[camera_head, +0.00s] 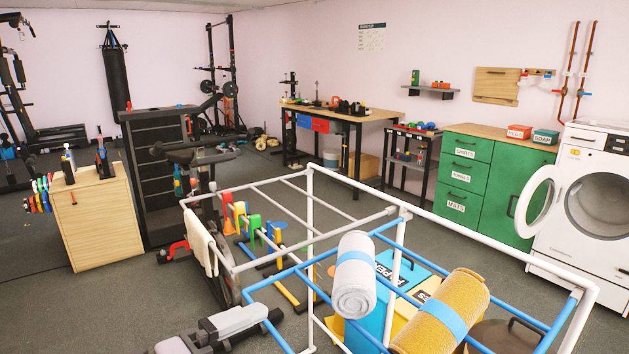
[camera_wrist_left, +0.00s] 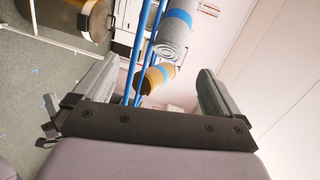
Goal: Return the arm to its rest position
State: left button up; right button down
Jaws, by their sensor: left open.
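My left gripper (camera_head: 212,330) shows low in the head view, left of the pipe frame. In the left wrist view the two grey fingers of the left gripper (camera_wrist_left: 155,75) stand wide apart with nothing between them. A grey roll with a blue band (camera_head: 352,287) lies across the blue pipes of the frame. It shows beyond the fingers in the left wrist view (camera_wrist_left: 172,38). A mustard roll with a blue band (camera_head: 462,290) lies to its right, also farther off in the wrist view (camera_wrist_left: 152,82). My right gripper is not in view.
A white and blue pipe frame (camera_head: 352,198) stands close in front, right of my gripper. A stationary bike (camera_head: 185,157) and a wooden cabinet (camera_head: 98,220) stand to the left. A washing machine (camera_head: 595,200) has its door open. Grey floor is clear at lower left.

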pick_arm(q)
jog(key=s+a+f+n+y+p, duration=0.1)
jog(key=s+a+f+n+y, duration=0.2)
jog(key=f+n, duration=0.5)
jog(key=s+a+f+n+y+p, duration=0.1)
jog(key=s+a+f+n+y, duration=0.2)
jog(key=f+n, duration=0.5)
jog(key=s+a+f+n+y+p, duration=0.1)
jog(key=s+a+f+n+y, duration=0.2)
jog(key=f, duration=0.7)
jog(key=s+a+n, duration=0.2)
jog(key=s+n, duration=0.2)
jog(key=shift+a+f+n+g+y, duration=0.3)
jog(key=shift+f+n, duration=0.05)
jog(key=shift+n, duration=0.05)
jog(key=shift+d, duration=0.1)
